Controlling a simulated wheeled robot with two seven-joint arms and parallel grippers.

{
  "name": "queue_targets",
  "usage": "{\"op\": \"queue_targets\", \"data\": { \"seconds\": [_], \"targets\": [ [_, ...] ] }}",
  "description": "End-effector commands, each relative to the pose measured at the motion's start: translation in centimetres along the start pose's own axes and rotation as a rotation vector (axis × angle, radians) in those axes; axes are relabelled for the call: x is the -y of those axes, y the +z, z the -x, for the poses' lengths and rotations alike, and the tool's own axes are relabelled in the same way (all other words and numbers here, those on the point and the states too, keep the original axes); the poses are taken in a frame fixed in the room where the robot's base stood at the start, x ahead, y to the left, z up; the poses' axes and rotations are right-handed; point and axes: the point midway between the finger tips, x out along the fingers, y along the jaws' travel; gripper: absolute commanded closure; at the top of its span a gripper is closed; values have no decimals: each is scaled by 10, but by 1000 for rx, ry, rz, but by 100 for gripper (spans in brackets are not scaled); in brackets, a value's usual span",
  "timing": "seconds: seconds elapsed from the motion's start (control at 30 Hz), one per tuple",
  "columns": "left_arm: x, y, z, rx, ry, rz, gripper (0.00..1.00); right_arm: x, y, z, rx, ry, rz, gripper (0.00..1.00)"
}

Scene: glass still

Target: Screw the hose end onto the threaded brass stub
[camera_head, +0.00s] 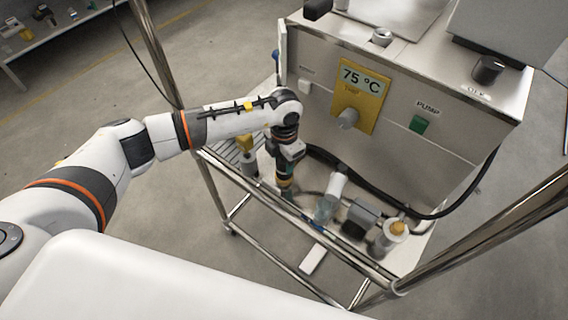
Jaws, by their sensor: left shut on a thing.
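My left gripper (287,184) points down over the trolley's lower shelf, in front of the steel cabinet. It is shut on the hose end, which is mostly hidden by the jaws. The black hose (372,194) runs from the cabinet's right side, sags along its foot and passes out of sight behind the gripper. A small brass-coloured top (397,228) shows on a pale cylinder at the shelf's right; I cannot tell whether it is the threaded stub. Whether anything at the gripper touches a stub is too small to tell. My right gripper is out of view.
The steel cabinet (320,115) has a yellow 75 °C panel (360,97) and a green pump switch (419,124). A white-and-clear piece (337,183) and a dark block (360,217) stand right of the gripper. A steel post (158,55) rises near my left arm.

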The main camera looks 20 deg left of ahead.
Motion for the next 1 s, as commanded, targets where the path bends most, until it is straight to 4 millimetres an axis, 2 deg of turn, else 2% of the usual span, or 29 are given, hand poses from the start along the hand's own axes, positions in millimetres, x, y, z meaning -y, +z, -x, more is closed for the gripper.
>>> {"op": "queue_targets", "data": {
  "seconds": [0.2, 0.23, 0.37, 0.4, 0.67, 0.77, 0.87, 1.0],
  "targets": [
    [1, 0, -2, -1, -2, -146, 98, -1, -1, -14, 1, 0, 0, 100],
    [1, 0, -1, -1, -1, -156, 60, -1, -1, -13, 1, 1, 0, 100],
    [0, 0, 0, -1, 0, -150, 38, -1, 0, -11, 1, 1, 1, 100],
    [0, 0, 0, -1, 0, -150, 36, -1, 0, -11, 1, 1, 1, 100],
    [0, 0, 0, 0, 0, -148, 36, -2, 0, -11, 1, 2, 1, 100],
    [0, -1, 6, -2, 0, -149, 36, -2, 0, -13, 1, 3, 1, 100],
    [0, -1, 20, -4, -2, -151, 36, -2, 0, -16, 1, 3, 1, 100],
    [1, -1, 50, -6, -3, -150, 36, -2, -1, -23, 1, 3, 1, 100]
  ]
}}
